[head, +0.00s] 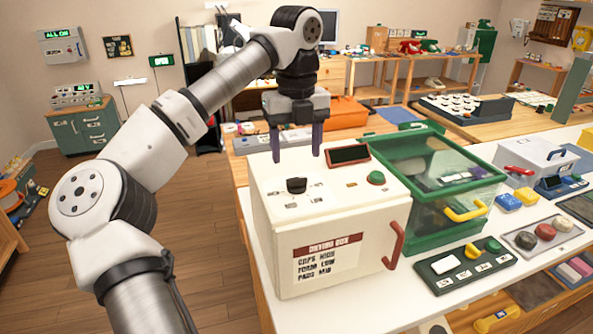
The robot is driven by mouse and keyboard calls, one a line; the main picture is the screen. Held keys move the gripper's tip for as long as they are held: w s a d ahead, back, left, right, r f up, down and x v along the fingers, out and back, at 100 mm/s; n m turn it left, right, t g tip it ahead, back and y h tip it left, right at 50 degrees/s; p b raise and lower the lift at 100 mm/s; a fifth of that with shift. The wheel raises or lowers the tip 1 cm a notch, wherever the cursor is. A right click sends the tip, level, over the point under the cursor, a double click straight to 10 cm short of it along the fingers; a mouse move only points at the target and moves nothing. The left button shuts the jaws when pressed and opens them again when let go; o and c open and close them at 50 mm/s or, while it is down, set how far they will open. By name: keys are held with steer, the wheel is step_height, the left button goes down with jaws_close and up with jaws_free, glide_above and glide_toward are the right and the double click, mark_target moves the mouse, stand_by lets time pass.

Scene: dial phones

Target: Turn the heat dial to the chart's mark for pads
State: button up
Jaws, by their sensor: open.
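The white drying box (275,240) stands at the left end of the white table. Its front label (327,258) appears to read "DRYING BOX", "CAPS HIGH", "FOAM LOW", "PADS MID". The black heat dial (296,185) sits on the box's top, with small marks around it too small to read. A green button (376,178) and a dark display (348,155) are also on top; the display shows no readable text. My gripper (296,156) points down with its purple fingers spread and empty. It appears above and behind the dial, not touching it.
A red handle (395,245) sticks out from the box's front right. A green clear-lidded case (440,165) with a yellow handle stands close to its right. A panel with buttons (466,262) lies in front of that case. Floor is open to the left.

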mark_target(296, 178)
step_height(296, 178, down, 6)
steer(key=shift+p, duration=0.45)
steer(key=shift+c, duration=0.3)
steer(key=c, duration=0.9)
